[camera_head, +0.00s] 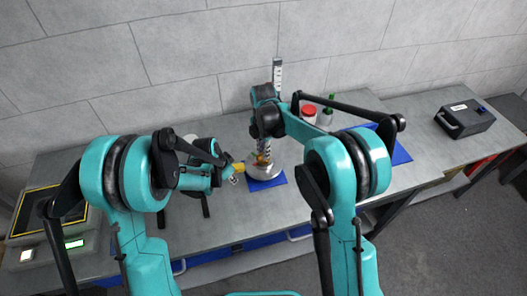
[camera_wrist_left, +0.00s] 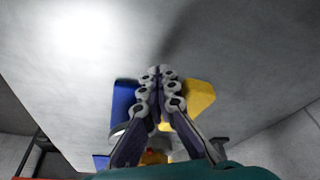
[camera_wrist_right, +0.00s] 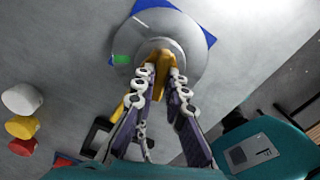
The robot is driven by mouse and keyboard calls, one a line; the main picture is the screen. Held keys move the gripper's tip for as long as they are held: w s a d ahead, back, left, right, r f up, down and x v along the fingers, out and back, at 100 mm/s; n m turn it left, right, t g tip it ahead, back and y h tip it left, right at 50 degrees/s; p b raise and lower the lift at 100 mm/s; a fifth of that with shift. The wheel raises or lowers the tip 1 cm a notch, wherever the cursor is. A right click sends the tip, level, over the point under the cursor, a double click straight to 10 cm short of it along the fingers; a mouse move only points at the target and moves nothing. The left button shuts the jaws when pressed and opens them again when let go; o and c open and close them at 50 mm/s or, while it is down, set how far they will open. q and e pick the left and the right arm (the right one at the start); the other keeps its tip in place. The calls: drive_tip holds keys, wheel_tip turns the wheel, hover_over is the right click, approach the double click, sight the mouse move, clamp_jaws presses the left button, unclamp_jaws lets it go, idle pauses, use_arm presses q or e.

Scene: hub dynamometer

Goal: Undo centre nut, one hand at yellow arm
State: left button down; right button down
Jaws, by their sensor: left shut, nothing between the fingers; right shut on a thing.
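The hub dynamometer's round grey metal base (camera_head: 266,174) sits on a blue mat (camera_head: 268,188) on the bench. In the right wrist view its grey disc (camera_wrist_right: 185,35) has a golden centre nut (camera_wrist_right: 161,60) in the middle. My right gripper (camera_head: 262,158) comes down from above and is shut on this nut; it also shows in the right wrist view (camera_wrist_right: 163,76). The yellow arm (camera_head: 238,168) sticks out to the left of the base and shows in the left wrist view (camera_wrist_left: 200,100). My left gripper (camera_wrist_left: 160,72) is shut and empty, close beside the yellow arm; contact is unclear.
A red-lidded jar (camera_head: 309,112) and a green-topped bottle (camera_head: 328,112) stand behind the hub to the right. A black case (camera_head: 465,118) stands far right. A tall scale (camera_head: 277,75) stands behind.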

use_arm(q)
drive_tip(key=shift+w+a, duration=0.3)
drive_tip(key=shift+w, duration=0.65)
drive_tip(key=shift+w, duration=0.1)
drive_tip(key=shift+w, duration=1.35)
drive_tip(key=shift+w, duration=0.1)
drive_tip(key=shift+w+d, duration=0.2)
drive_tip(key=shift+w, duration=1.3)
